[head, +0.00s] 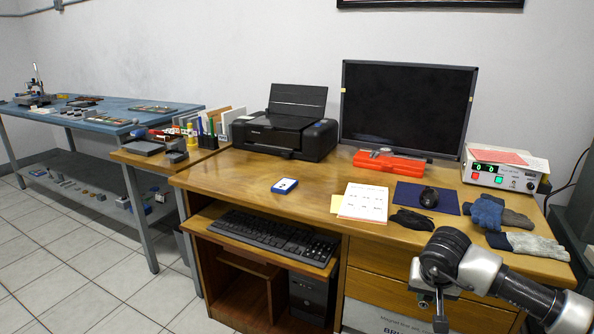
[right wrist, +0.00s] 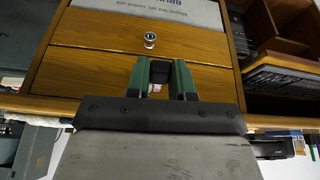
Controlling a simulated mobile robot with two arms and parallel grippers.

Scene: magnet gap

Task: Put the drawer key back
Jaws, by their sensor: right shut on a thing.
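My right gripper (head: 438,312) is in front of the desk's drawer column in the head view. Its green fingers (right wrist: 161,80) show in the right wrist view, shut on a small pale thing (right wrist: 155,88) that is mostly hidden between them; I take it for the drawer key, but its shape is not clear. A round silver lock or knob (right wrist: 150,39) sits on a drawer front (right wrist: 90,38), beyond the fingertips and apart from them. The drawers look closed. My left gripper is not in view.
A keyboard (head: 270,235) lies on the tray at left.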

